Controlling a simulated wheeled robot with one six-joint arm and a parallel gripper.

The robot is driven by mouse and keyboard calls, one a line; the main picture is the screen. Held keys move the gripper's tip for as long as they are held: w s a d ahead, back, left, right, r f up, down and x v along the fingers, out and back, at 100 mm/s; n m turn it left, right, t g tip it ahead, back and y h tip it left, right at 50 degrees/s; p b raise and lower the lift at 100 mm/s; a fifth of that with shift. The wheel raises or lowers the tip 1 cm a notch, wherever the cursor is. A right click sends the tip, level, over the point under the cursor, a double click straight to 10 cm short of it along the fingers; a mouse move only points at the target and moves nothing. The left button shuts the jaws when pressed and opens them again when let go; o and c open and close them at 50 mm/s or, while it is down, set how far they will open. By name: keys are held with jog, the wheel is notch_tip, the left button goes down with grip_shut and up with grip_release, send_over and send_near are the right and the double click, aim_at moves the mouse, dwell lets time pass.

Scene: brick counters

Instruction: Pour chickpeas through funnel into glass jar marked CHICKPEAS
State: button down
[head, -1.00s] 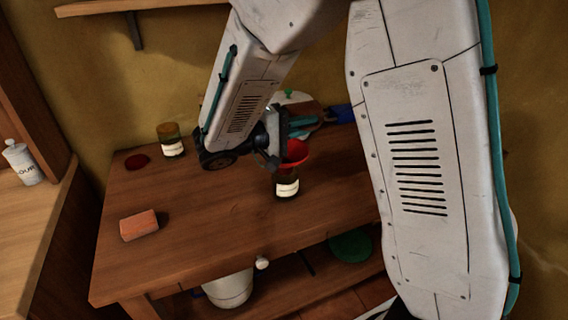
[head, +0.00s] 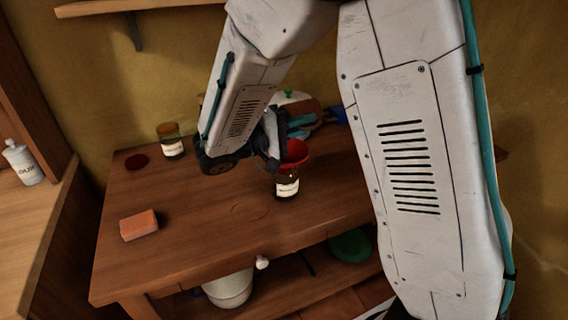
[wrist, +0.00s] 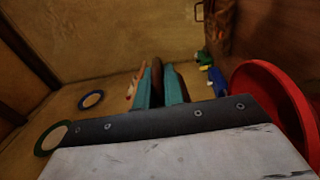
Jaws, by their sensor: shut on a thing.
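A glass jar (head: 287,186) with a white label stands on the wooden table; the label is too small to read. A red funnel (head: 295,152) sits in its mouth, and a large red rim, likely the same funnel, shows at the right edge of the wrist view (wrist: 262,82). My gripper (head: 302,124) is just behind and above the funnel, its teal fingers pointing away to the right. In the wrist view the fingers (wrist: 159,88) are shut on a narrow brown thing (wrist: 158,72), mostly hidden between them. I see no chickpeas.
A second labelled jar (head: 172,146) with a brownish top and a dark red disc (head: 137,161) stand at the back left. An orange block (head: 139,225) lies front left. Blue and green things crowd behind my gripper. The table's front middle is clear.

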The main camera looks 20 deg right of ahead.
jog(key=shift+a+h, duration=0.1)
jog(key=shift+h, duration=0.2)
dwell(0.6)
jog(key=shift+a+r+h, duration=0.3)
jog(key=shift+r+h, duration=0.6)
jog(key=shift+r, duration=0.05)
dwell(1.8)
